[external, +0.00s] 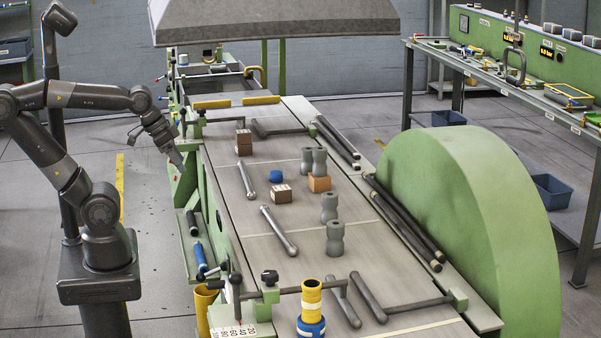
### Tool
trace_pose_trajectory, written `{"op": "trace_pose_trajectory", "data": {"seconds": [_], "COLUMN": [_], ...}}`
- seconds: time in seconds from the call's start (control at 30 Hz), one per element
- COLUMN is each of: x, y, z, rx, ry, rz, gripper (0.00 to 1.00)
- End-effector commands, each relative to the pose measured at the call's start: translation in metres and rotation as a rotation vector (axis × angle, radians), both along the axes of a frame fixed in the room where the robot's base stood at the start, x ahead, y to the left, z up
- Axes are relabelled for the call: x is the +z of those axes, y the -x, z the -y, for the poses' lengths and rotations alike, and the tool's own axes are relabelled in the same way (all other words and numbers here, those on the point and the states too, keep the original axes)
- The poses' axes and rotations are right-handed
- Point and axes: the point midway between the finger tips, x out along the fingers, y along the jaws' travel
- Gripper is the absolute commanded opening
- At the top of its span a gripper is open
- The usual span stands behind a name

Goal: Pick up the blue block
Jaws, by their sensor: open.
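The blue block (276,177) is a small, rounded blue piece on the grey metal bed of the green machine. It sits near the middle of the bed, just behind a brown block (282,194). My gripper (176,158) is open and empty. It is to the left of the blue block in the picture, by the left edge of the bed and apart from the block. Its fingers point down and to the right.
On the bed (222,152) are stacked brown blocks (244,143), an orange-brown block (319,184), several grey cylinders (334,238) and loose metal rods (278,231). Raised bars cross both bed ends. A big green rounded housing (460,220) stands at the right. A grey hood (270,22) hangs behind.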

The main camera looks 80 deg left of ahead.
Motion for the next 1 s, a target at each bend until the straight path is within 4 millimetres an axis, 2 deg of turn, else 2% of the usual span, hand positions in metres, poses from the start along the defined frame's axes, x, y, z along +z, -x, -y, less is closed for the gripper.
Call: {"op": "trace_pose_trajectory", "data": {"seconds": [0.17, 0.4, 0.57, 0.77, 1.0], "x": [0.014, 0.037, 0.043, 0.041, 0.020], "y": [-0.025, -0.088, -0.132, -0.188, -0.250], "z": [-0.008, -0.032, -0.054, -0.088, -0.136], "rx": [-0.025, -0.104, -0.162, -0.236, -0.333], "ry": [-0.028, -0.088, -0.117, -0.143, -0.155], "rz": [-0.037, -0.126, -0.185, -0.259, -0.344], "gripper": [0.67, 0.67, 0.67, 0.67, 0.67]}}
